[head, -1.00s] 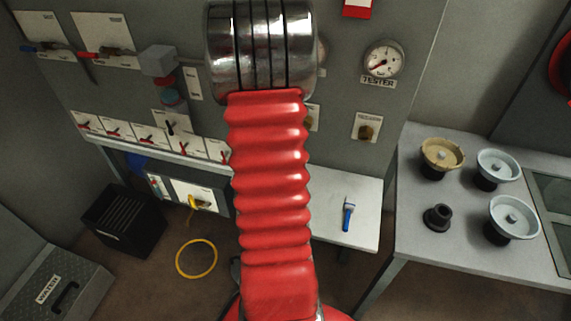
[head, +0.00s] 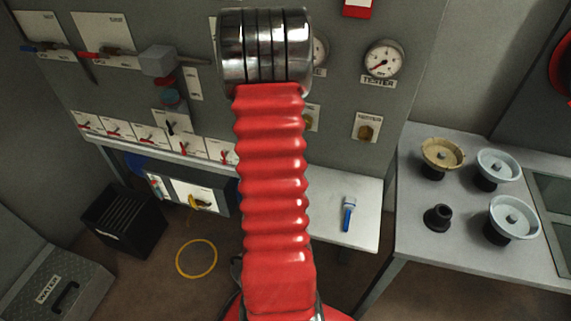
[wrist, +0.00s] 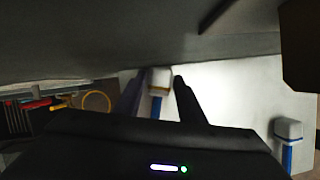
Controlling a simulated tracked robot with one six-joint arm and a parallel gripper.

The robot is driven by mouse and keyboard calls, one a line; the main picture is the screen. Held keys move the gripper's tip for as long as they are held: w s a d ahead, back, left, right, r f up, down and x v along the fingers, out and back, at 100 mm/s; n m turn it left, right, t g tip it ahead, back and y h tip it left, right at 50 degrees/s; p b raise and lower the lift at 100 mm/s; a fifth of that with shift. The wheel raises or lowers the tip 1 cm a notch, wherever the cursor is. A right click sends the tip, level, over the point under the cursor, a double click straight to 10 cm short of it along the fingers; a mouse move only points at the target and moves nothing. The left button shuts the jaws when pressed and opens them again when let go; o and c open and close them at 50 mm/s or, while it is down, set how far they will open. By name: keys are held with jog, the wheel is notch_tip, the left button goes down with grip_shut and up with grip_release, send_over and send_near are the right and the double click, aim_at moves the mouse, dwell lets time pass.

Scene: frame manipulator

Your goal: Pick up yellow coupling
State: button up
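A tan-yellow wheel-shaped coupling (head: 442,154) stands on the right-hand table in the head view, at the back left of a group with two pale blue ones. In the wrist view, my gripper (wrist: 161,77) has its two dark fingers apart. A white-topped piece with a yellowish band and blue lower part (wrist: 160,83) shows between the fingertips. I cannot tell whether they touch it. A similar blue-and-white piece (wrist: 288,136) stands to its right. My arm hides the gripper and the banded piece in the head view.
The white shelf (head: 365,193) holds a blue-handled piece (head: 348,215). The grey control panel (head: 345,90) with gauges and switches rises behind it. The right table (head: 410,220) also holds a black fitting (head: 438,217). A yellow ring (head: 197,259) lies on the floor.

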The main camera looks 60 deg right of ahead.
jog(key=shift+c, duration=0.5)
grip_shut()
jog(key=shift+r, duration=0.15)
jog(key=shift+a+r, duration=0.2)
jog(key=shift+r, duration=0.3)
notch_tip(320, 180, up, 6)
jog(key=shift+f, duration=0.25)
jog(key=shift+a+r, duration=0.2)
jog(key=shift+a, duration=0.05)
jog(key=s+a, duration=0.3)
jog(key=a, duration=1.6)
